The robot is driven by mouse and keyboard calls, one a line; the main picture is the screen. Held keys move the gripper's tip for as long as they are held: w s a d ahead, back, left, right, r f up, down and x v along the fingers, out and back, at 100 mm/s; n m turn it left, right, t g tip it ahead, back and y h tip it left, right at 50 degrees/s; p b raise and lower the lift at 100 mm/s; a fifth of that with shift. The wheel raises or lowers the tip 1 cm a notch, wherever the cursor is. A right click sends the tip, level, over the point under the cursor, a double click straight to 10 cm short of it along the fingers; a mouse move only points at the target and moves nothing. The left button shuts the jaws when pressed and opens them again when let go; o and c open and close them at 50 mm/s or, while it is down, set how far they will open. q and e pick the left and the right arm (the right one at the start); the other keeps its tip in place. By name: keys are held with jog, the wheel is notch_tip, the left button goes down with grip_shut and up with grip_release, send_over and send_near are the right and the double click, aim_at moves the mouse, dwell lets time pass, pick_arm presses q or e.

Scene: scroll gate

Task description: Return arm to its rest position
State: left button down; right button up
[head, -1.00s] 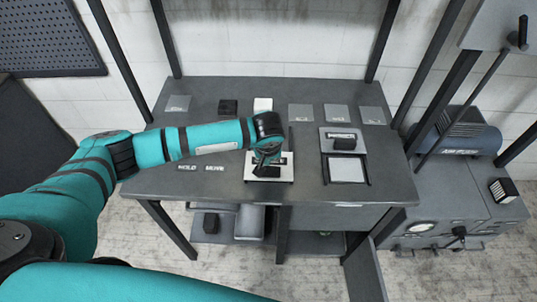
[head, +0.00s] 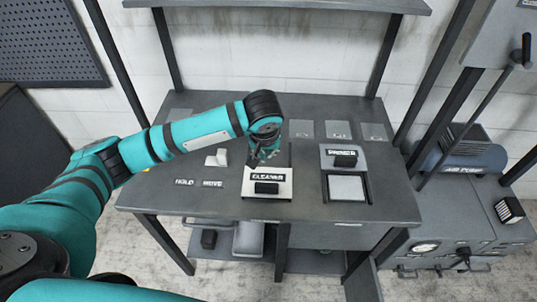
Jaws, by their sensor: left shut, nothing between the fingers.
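My left arm reaches in from the left over the grey workbench (head: 330,213). Its gripper (head: 262,158) points down, shut and empty, just behind and above the white block labelled CLEANER (head: 283,188), which has a black handle (head: 266,188) on its front. The gripper looks apart from the block. A small white piece (head: 217,159) lies to the left of the gripper, partly behind my forearm. My right gripper is not in view.
To the right on the bench are a grey block with a black knob (head: 345,160) and a pale square pad (head: 346,188) in a dark frame. Several grey plates (head: 337,129) line the back. An overhead shelf (head: 300,5) and upright posts frame the bench. A grey machine (head: 450,225) stands right.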

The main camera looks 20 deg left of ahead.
pick_arm(q)
jog(key=s+d+f+m+h, duration=0.5)
jog(key=s+d, duration=0.4)
jog(key=s, duration=0.4)
jog(key=s+a+f+y, duration=0.2)
jog(key=s+a, duration=0.4)
jog(key=s, duration=0.1)
jog(key=s+a+f+y, duration=0.2)
jog(key=s+a+f, duration=0.1)
jog(key=s+a, duration=0.35)
notch_tip(320, 180, down, 26)
jog(key=s+d+r+g+b, duration=0.1)
jog(key=b, duration=0.1)
jog(key=s+a+f+g+b, duration=0.1)
jog(key=s+a+f+b, duration=0.1)
jog(key=s+f, duration=1.5)
notch_tip(320, 180, down, 4)
jog(key=shift+s+a+r+m+g, duration=0.3)
jog(key=shift+a+g, duration=0.1)
jog(key=shift+a, duration=0.1)
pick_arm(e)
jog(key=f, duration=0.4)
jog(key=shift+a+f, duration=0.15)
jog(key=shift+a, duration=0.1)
